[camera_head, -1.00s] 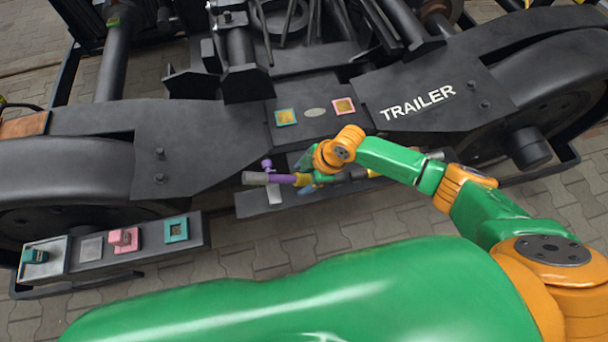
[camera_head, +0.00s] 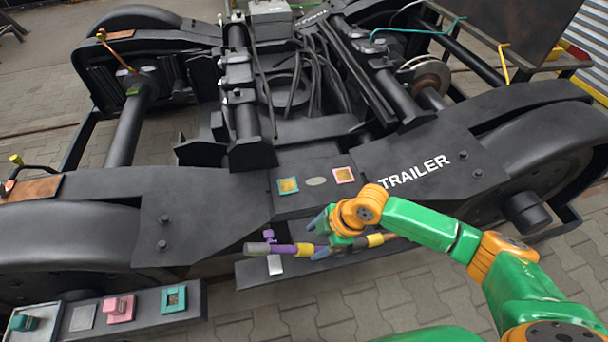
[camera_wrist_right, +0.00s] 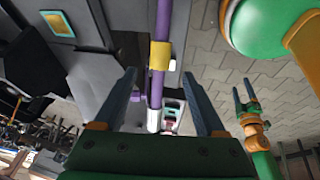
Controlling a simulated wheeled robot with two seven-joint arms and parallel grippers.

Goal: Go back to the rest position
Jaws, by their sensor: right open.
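My right gripper (camera_head: 319,238) is open, beside the front beam of the bogie in the head view. Its two blue-grey fingers are spread above and below a purple bar (camera_head: 284,249) with yellow bands. In the right wrist view, the purple bar (camera_wrist_right: 161,25) with its yellow band (camera_wrist_right: 160,55) runs between the spread fingertips (camera_wrist_right: 160,73) without either finger visibly touching it. My left gripper (camera_wrist_right: 243,92) shows small at the right of the right wrist view, its fingers apart and empty. It is outside the head view.
The black bogie frame marked TRAILER (camera_head: 416,171) fills the middle. A teal-edged square (camera_head: 288,186) and a pink-edged square (camera_head: 343,175) lie on it. A narrow shelf (camera_head: 140,322) at lower left holds pink and teal pieces. Paved floor (camera_head: 290,310) is clear in front.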

